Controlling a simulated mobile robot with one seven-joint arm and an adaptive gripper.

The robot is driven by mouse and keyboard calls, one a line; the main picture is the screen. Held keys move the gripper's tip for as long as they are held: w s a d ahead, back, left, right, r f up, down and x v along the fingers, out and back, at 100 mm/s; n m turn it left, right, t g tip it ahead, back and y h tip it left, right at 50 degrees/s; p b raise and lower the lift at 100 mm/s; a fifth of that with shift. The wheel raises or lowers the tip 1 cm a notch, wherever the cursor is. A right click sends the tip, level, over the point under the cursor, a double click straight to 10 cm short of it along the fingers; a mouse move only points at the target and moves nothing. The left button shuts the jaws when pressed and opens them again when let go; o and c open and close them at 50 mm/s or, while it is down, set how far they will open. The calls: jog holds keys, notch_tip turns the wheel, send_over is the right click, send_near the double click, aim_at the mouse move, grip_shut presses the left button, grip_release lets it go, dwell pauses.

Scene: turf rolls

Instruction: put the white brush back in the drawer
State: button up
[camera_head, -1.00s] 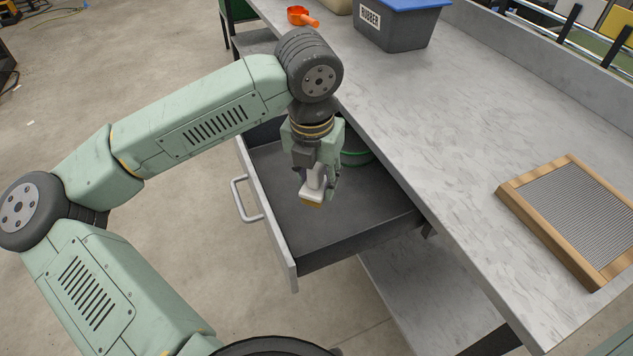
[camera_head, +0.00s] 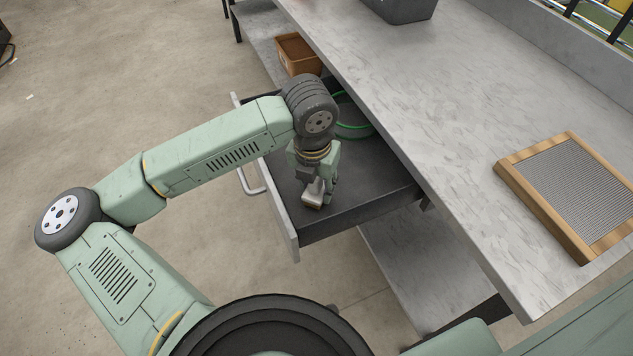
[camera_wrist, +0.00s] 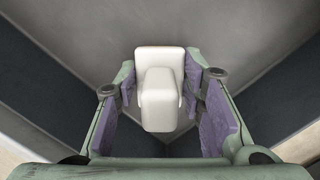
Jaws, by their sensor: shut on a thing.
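The white brush (camera_head: 313,194) hangs from my gripper (camera_head: 318,182) inside the open drawer (camera_head: 365,198), in the head view. The brush is near the drawer's front right corner, low above or on the drawer floor; I cannot tell which. In the wrist view, the brush's pale block and handle (camera_wrist: 159,95) sit between the two fingers of my gripper (camera_wrist: 160,85), which are shut on it. The grey drawer floor and dark walls surround it there.
A round green-rimmed thing (camera_head: 351,130) lies at the back of the drawer. The workbench top (camera_head: 440,110) overhangs the drawer's back. A wood-framed screen (camera_head: 565,190) lies on it, with a grey bin (camera_head: 402,10) farther off. A brown box (camera_head: 298,55) stands beyond the drawer.

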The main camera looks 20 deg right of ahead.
jog(key=shift+f+b, duration=0.2)
jog(key=shift+b, duration=0.1)
jog(key=o, duration=1.1)
jog(key=shift+r, duration=0.1)
jog(key=shift+r, duration=0.1)
jog(key=shift+r+p, duration=0.25)
jog(key=shift+p, duration=0.2)
jog(key=r, duration=0.3)
jog(key=r+b, duration=0.1)
jog(key=r, duration=0.3)
jog(key=s+a+r, duration=0.1)
jog(key=r, duration=0.2)
jog(key=shift+r+b, duration=0.3)
jog(key=shift+r, duration=0.45)
